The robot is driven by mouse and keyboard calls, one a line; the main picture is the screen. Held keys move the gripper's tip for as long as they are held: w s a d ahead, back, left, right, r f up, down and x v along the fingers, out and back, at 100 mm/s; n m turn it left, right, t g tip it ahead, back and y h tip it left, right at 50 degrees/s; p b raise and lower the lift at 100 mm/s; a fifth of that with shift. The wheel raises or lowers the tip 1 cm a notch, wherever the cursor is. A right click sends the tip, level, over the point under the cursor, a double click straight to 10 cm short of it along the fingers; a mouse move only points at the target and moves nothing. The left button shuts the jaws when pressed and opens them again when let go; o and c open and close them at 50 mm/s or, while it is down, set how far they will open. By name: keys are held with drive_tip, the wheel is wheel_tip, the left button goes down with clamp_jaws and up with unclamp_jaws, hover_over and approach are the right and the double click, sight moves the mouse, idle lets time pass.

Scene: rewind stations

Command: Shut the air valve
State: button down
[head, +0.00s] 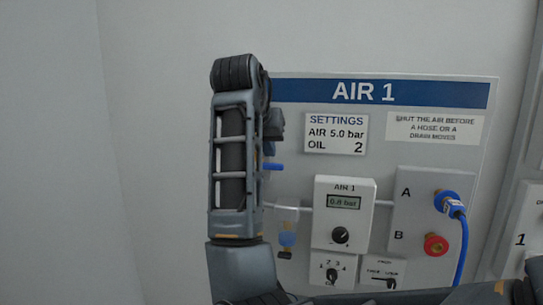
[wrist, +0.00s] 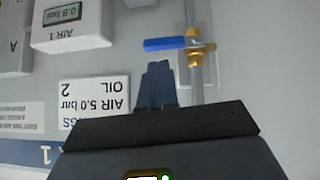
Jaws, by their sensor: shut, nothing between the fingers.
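The air valve has a blue lever (wrist: 165,44) on a brass body (wrist: 196,50), set on a grey vertical pipe in the wrist view. The lever lies crosswise to that pipe, pointing left in this upside-down view. In the head view only the lever's blue end (head: 273,167) shows, level, beside my arm; the valve body is hidden behind the arm. My gripper (wrist: 157,66) is shut and empty. Its fingertips appear just below the lever in the wrist view; I cannot tell whether they touch it.
The AIR 1 panel (head: 480,115) carries a regulator (head: 344,215) reading about 0.8 bar. Below the lever are an oil bowl (head: 287,230) and selector knobs. At right, a blue hose (head: 463,245) hangs from port A, above red port B (head: 435,245). Bare wall lies left.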

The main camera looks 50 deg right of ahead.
drive_tip(key=shift+v, duration=2.05)
wheel_tip(320, 180, down, 17)
drive_tip(key=a+n+t+h, duration=0.2)
drive_tip(key=n+t+h, duration=0.15)
drive_tip(key=n, duration=0.35)
drive_tip(key=s+a+f+n+t+y, duration=0.3)
drive_tip(key=s+a+f, duration=0.2)
drive_tip(key=f, duration=0.3)
drive_tip(key=s+a+f+n+t+y, duration=0.25)
drive_tip(key=s+a+f, duration=0.2)
drive_tip(key=f, duration=0.25)
drive_tip(key=s+a+f+n+t+y, duration=0.1)
drive_tip(key=s+a+f+y, duration=0.1)
drive_tip(key=s+a, duration=0.4)
drive_tip(key=s+a+f+n+t+y, duration=0.1)
drive_tip(key=s+a+n+y, duration=0.15)
drive_tip(key=s+a, duration=0.45)
drive_tip(key=s+a+r+m+y, duration=0.1)
drive_tip(key=s+r, duration=0.2)
drive_tip(key=s, duration=0.4)
drive_tip(key=s+a+r+m+t+y, duration=0.1)
drive_tip(key=s+r, duration=0.1)
drive_tip(key=s, duration=0.5)
drive_tip(key=shift+s+a+r+m, duration=0.2)
drive_tip(key=shift+s+r+m, duration=0.15)
drive_tip(key=shift+s+m, duration=0.05)
